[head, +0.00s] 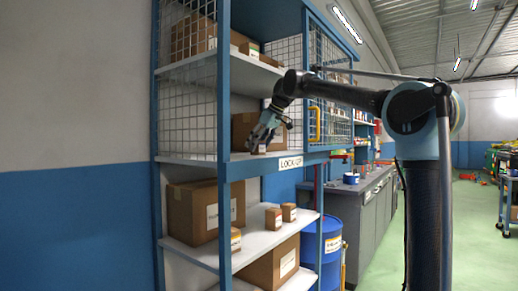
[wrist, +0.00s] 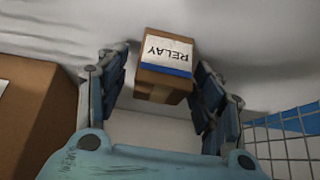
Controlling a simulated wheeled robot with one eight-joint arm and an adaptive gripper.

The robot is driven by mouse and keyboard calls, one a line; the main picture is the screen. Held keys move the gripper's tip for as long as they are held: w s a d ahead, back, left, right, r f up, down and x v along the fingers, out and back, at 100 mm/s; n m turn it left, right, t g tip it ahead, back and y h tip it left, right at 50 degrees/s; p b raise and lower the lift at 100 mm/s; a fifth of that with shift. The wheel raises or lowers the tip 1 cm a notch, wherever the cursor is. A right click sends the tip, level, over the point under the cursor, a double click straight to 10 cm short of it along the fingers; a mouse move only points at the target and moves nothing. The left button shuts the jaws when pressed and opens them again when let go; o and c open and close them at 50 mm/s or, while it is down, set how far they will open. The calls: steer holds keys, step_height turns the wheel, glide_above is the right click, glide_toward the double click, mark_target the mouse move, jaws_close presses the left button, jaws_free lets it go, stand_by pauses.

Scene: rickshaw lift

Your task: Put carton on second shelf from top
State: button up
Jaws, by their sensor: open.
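My gripper (head: 268,132) is at the caged second shelf from the top (head: 187,158) of the blue rack. The small brown carton (wrist: 166,68), with a white and blue RELAY label, lies between its spread fingers in the wrist view. The fingers (wrist: 160,92) are open, with a gap visible on at least the right side of the carton. In the head view the carton (head: 258,149) is partly hidden by the gripper and appears to be at shelf level. I cannot tell whether it touches the shelf.
A larger box (wrist: 35,110) is left of the gripper in the wrist view. Wire mesh (wrist: 290,145) is at the right. The top shelf (head: 250,64) holds boxes, as does the lower shelf (head: 255,240). A mesh door (head: 330,110) stands at the cage's right.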

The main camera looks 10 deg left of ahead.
steer(key=v, duration=1.1)
steer(key=shift+d+r, duration=0.2)
steer(key=shift+r, duration=0.15)
steer(key=s+d+f+m+h, duration=0.2)
steer(key=s+d+f+m, duration=0.15)
steer(key=d+f, duration=0.75)
steer(key=s+d+f+m+h, duration=0.1)
steer(key=s+d+f+m, duration=0.25)
steer(key=d+f, duration=0.8)
steer(key=s+d+f+m+h, duration=0.1)
steer(key=s+d+f, duration=0.4)
steer(key=f, duration=0.7)
steer(key=s+d+f+m+h, duration=0.1)
steer(key=s+d+f+m, duration=0.2)
steer(key=s+d+f, duration=0.3)
steer(key=s+d+f+m+h, duration=0.1)
steer(key=s+d+f+m, duration=0.1)
steer(key=s+d+f, duration=0.4)
steer(key=s+f, duration=0.5)
steer(key=f, duration=0.7)
steer(key=shift+d, duration=0.2)
